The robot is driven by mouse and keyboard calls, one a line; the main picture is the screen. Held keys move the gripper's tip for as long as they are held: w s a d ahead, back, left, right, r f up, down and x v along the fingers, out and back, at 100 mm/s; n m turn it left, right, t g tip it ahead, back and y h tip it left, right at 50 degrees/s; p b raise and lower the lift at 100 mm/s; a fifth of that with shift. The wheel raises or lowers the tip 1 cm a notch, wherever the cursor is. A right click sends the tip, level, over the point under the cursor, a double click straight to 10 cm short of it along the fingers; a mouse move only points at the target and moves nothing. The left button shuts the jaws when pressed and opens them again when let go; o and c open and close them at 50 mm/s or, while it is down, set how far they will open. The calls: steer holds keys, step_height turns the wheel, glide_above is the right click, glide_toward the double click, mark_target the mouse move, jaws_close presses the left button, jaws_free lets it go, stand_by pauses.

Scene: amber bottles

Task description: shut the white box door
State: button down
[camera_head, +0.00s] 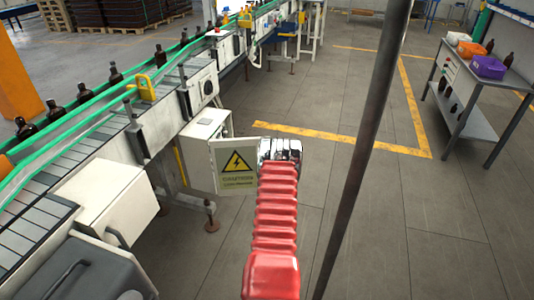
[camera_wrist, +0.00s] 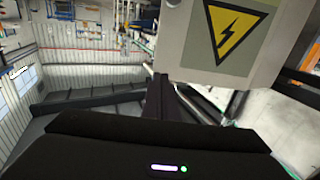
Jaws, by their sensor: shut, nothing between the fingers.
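The white box (camera_head: 205,125) is mounted under the side of the conveyor in the head view. Its door (camera_head: 218,170) stands open, swung out towards me, with a yellow warning triangle on its face. My gripper (camera_head: 278,150) is at the end of my red-sleeved arm, by the door's right edge. In the wrist view the door (camera_wrist: 190,45) fills the top right with its triangle upside down, close to my shut, empty gripper (camera_wrist: 160,92). I cannot tell whether the gripper touches the door. The arm partly hides the gripper in the head view.
The conveyor (camera_head: 100,150) with green rails and several amber bottles (camera_head: 84,93) runs along the left. A grey table (camera_head: 477,118) with a purple bin (camera_head: 488,67) stands at the right. A dark pole (camera_head: 367,150) crosses the head view. The floor (camera_head: 420,210) right of my arm is clear.

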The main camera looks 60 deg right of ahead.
steer(key=x, duration=1.2)
steer(key=shift+w+d, duration=0.2)
steer(key=shift+d, duration=0.1)
steer(key=shift+w, duration=0.1)
